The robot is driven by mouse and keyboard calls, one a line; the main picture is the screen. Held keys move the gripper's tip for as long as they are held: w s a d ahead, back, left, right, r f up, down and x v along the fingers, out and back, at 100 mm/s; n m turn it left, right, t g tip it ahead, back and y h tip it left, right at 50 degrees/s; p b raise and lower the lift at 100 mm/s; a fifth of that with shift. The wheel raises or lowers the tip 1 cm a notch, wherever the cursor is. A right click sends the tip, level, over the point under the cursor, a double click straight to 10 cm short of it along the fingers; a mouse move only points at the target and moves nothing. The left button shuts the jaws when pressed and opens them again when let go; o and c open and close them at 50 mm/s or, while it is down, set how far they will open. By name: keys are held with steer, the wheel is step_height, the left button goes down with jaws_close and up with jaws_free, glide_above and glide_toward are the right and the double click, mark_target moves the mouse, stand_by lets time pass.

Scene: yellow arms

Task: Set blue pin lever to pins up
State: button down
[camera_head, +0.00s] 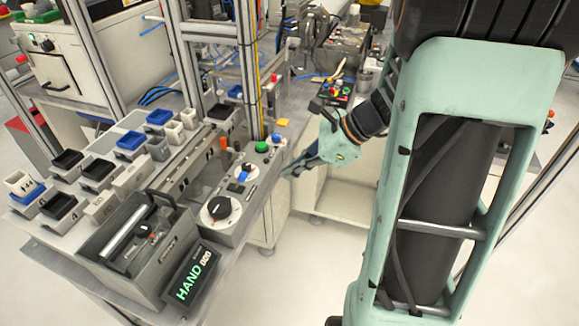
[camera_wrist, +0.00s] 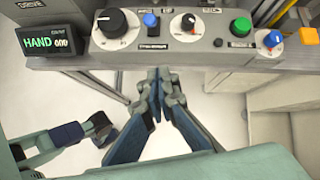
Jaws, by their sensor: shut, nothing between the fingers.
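A grey control panel (camera_head: 236,196) holds two blue controls. One is a small blue lever or cap (camera_wrist: 150,20) beside the large black dial, also seen in the head view (camera_head: 243,176). The other is a blue knob (camera_wrist: 273,39) on a white base right of the green button, also seen in the head view (camera_head: 277,138). I cannot tell which is the pin lever, and labels are too small to read. My gripper (camera_wrist: 157,84) is shut and empty, below the panel's front edge and apart from both. In the head view it (camera_head: 288,172) is right of the panel.
A HAND display (camera_head: 194,278) stands at the near end. Open floor lies below my gripper.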

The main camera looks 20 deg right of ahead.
mark_target(240, 180)
steer(key=w+a+f, duration=0.3)
steer(key=a, duration=0.4)
steer(key=shift+w, duration=0.35)
steer(key=shift+p, duration=0.5)
steer(key=shift+w+a+r+h+p, duration=0.1)
steer(key=shift+a+r+h+p, duration=0.15)
steer(key=shift+p, duration=0.25)
